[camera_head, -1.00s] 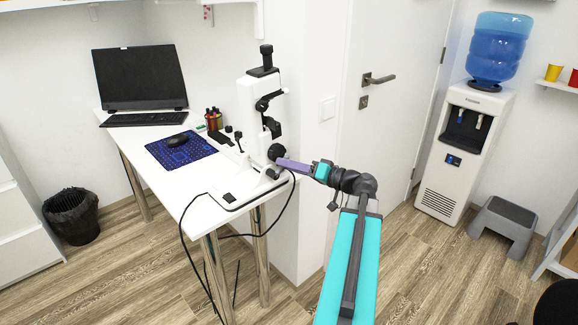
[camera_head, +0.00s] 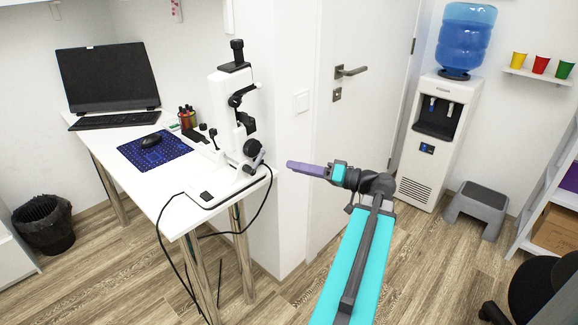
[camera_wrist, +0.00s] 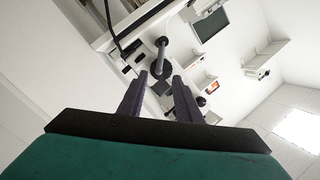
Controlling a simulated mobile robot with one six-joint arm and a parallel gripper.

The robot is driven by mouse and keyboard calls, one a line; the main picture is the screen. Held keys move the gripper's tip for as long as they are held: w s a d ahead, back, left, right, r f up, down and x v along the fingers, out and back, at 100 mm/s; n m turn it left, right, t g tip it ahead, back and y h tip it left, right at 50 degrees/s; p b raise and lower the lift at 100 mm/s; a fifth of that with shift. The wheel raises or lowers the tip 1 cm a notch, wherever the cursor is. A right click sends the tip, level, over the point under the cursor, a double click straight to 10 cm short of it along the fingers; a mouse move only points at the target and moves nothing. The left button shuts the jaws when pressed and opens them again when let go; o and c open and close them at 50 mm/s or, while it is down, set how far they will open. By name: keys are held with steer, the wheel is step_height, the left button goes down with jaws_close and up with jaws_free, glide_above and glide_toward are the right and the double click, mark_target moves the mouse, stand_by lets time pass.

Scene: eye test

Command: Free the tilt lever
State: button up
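A white and black eye-examination instrument (camera_head: 230,108) stands at the right end of the white desk. Low on its right side is a round black knob (camera_head: 252,147) with a short grey lever (camera_head: 259,161) sticking out beside it; I take this as the tilt lever. My gripper (camera_head: 289,165), with purple fingers, is in the air to the right of the lever, apart from it. In the wrist view its two fingers (camera_wrist: 159,78) are spread with nothing between them. A dark lever with a rounded end (camera_wrist: 162,43) shows beyond the fingertips, in front of a dark disc.
The desk (camera_head: 178,212) also holds a monitor (camera_head: 108,77), a keyboard, a blue mouse pad (camera_head: 154,150) and a pen holder. Black cables hang from its edge. A white door, a water cooler (camera_head: 437,135) and a grey step stool (camera_head: 477,208) are to the right.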

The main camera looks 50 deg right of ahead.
steer(key=shift+v, duration=0.95)
steer(key=shift+c, duration=0.4)
